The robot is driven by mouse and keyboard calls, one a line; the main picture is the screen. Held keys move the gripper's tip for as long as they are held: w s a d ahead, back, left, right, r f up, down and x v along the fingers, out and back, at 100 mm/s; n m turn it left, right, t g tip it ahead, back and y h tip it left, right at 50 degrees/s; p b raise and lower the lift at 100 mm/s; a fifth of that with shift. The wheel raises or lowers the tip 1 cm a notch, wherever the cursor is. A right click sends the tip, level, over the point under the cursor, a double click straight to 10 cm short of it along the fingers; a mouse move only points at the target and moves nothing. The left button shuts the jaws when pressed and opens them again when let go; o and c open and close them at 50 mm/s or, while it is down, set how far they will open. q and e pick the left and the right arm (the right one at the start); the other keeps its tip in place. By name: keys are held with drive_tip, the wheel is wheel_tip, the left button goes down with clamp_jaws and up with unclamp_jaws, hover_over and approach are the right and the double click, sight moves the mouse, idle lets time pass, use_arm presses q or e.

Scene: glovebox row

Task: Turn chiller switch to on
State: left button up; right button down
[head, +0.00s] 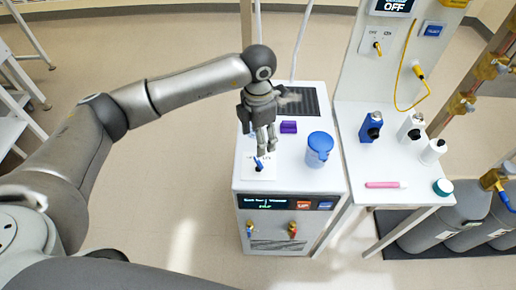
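The chiller (308,189) is a white cabinet in the middle of the head view. A white switch plate (249,176) lies at the front left of its top, with a small blue switch lever (259,165) that leans up and to the left in the picture. The plate's labels are too small to read surely. My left gripper (267,151) points down just above the lever, its fingers close together with nothing seen between them. I cannot tell whether the fingertips touch the lever. My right gripper is out of view.
A blue-lidded jug (319,150) and a purple block (288,127) stand on the chiller top beside the gripper. A side table (361,161) at right holds several bottles and a pink marker (384,185). A panel (375,72) with an OFF display rises behind it.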

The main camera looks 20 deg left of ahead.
sight(258, 161)
use_arm(q)
wheel_tip(258, 161, down, 9)
drive_tip(key=p, duration=0.3)
drive_tip(key=shift+a, duration=0.1)
drive_tip(key=shift+w+f, duration=0.1)
drive_tip(key=shift+f, duration=0.7)
drive_tip(key=shift+c, duration=0.5)
drive_tip(key=c, duration=0.9)
